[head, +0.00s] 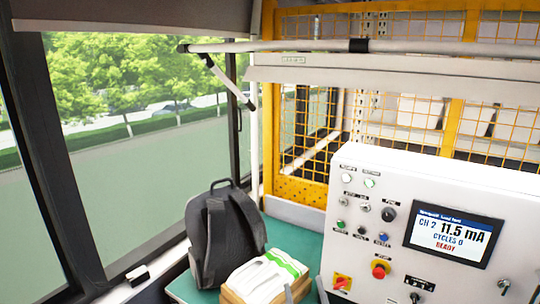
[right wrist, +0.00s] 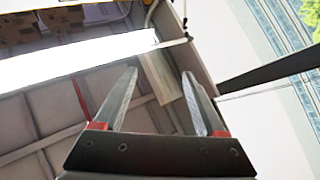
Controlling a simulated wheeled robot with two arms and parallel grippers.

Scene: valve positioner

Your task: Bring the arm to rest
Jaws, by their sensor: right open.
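My right gripper (head: 305,288) shows only as two grey fingertips at the bottom edge of the head view, in front of the bench and the control panel. In the right wrist view the right gripper (right wrist: 160,72) has its two fingers well apart, with nothing between them. Behind it are a panelled surface and a bright white strip. The white control panel (head: 400,180) stands at the right of the head view. Its screen (head: 452,236) reads CH 2, 11.5 mA, CYCLES 0, READY. My left gripper is not in view.
A yellow mesh partition (head: 305,120) stands behind, and windows line the left.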

